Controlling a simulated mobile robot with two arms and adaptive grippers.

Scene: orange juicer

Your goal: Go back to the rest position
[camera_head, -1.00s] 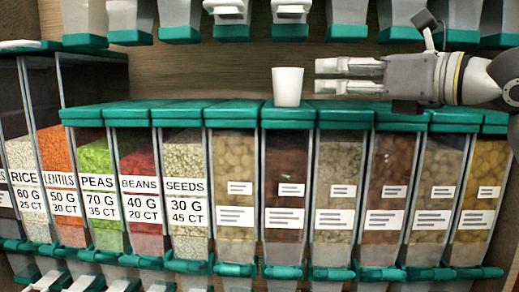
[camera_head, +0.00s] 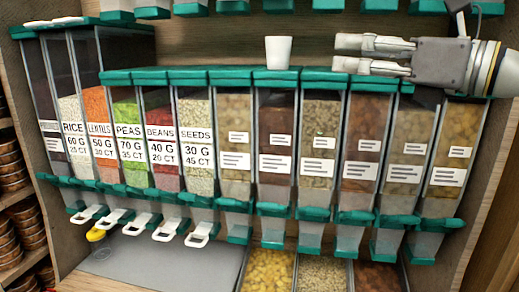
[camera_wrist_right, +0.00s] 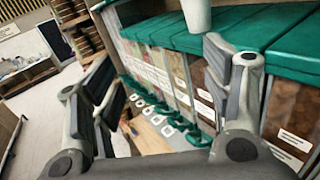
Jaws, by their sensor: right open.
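My right gripper (camera_head: 336,54) is open and empty at the upper right of the head view, its fingers pointing left. A white cup (camera_head: 278,52) stands upright on the green lids of the dispenser row, left of the fingertips and apart from them. In the right wrist view the open fingers (camera_wrist_right: 160,90) spread wide, and the cup (camera_wrist_right: 197,15) shows at the top edge, beyond the right finger. My left gripper is in neither view.
A row of clear dispensers with green lids (camera_head: 165,76) fills the middle, labelled rice, lentils, peas, beans and seeds at left. More dispensers hang above. Below are a grey counter surface (camera_head: 165,262) and food bins (camera_head: 268,272). Stacked bowls (camera_head: 10,165) stand at far left.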

